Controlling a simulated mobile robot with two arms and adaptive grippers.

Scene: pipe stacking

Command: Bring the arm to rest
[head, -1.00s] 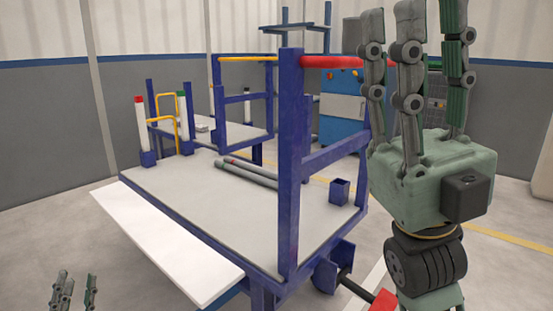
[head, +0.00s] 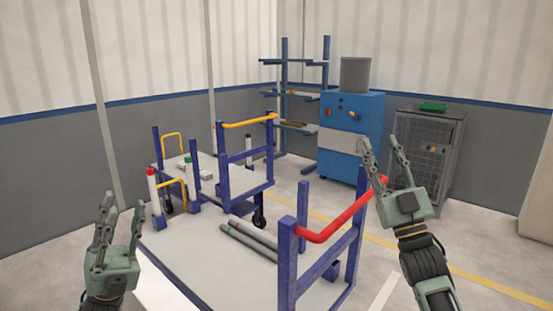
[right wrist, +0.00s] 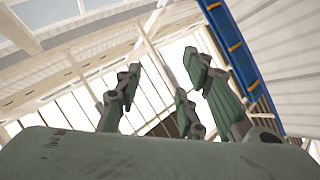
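My left gripper (head: 119,222) is at the lower left of the head view, fingers pointing up, spread and empty, in front of the cart's near left corner. My right gripper (head: 380,150) is at the right of the head view, raised with its fingers up and apart, to the right of the red handle. It holds nothing. In the right wrist view my right gripper's fingers (right wrist: 160,90) stand apart against the roof and windows, with nothing between them.
The near cart (head: 195,262) has a red handle (head: 345,213). Two grey pipes (head: 250,240) lie on it. White pipes with a red top (head: 153,188) and green top (head: 189,180) stand upright at its left. A blue machine (head: 350,135) and a grey cabinet (head: 425,160) stand behind.

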